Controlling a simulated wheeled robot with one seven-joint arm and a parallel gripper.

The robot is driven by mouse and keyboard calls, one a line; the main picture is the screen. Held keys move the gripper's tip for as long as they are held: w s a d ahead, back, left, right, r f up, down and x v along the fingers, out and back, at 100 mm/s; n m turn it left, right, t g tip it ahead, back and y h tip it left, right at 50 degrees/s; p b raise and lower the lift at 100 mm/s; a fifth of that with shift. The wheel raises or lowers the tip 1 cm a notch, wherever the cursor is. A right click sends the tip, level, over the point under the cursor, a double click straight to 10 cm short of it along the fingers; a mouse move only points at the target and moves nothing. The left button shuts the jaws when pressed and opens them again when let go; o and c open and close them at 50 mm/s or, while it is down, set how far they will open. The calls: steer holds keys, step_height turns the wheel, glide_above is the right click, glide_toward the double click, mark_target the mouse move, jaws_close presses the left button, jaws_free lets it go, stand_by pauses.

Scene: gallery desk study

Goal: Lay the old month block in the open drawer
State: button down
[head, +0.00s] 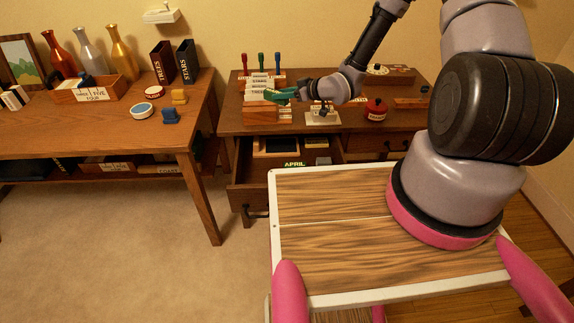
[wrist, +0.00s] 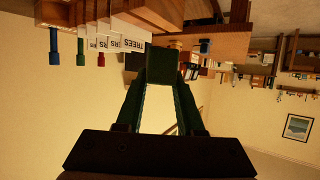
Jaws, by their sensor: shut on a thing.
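My gripper (head: 283,95) is over the desk beside the card box with the TREES card. It is shut on what looks like a small dark green block (wrist: 163,66) at its fingertips in the wrist view. No lettering shows on that block, so I cannot tell which month it bears. The open drawer (head: 262,194) juts out below the desk top, partly hidden by my own deck. A dark block lettered APRIL (head: 294,164) shows at the drawer. A pale stand (head: 322,118) is on the desk, right of my gripper.
The card box (head: 258,114) with raised cards is close to my gripper; it also shows in the wrist view (wrist: 150,14). A red round pot (head: 375,110) is on the desk to the right. Another table (head: 110,135) with vases and boxes stands left. Carpet between is clear.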

steer(key=s+a+f+n+g+y, duration=0.3)
steer(key=s+a+f+n+g, duration=0.3)
steer(key=s+f, duration=0.25)
steer(key=n+g, duration=0.1)
steer(key=g, duration=0.1)
glide_above(266, 181)
step_height(266, 181, down, 9)
step_height(266, 181, down, 5)
steer(key=shift+a+f, duration=0.1)
steer(key=shift+f, duration=2.3)
steer(key=shift+f, duration=0.1)
steer(key=c, duration=0.5)
jaws_free()
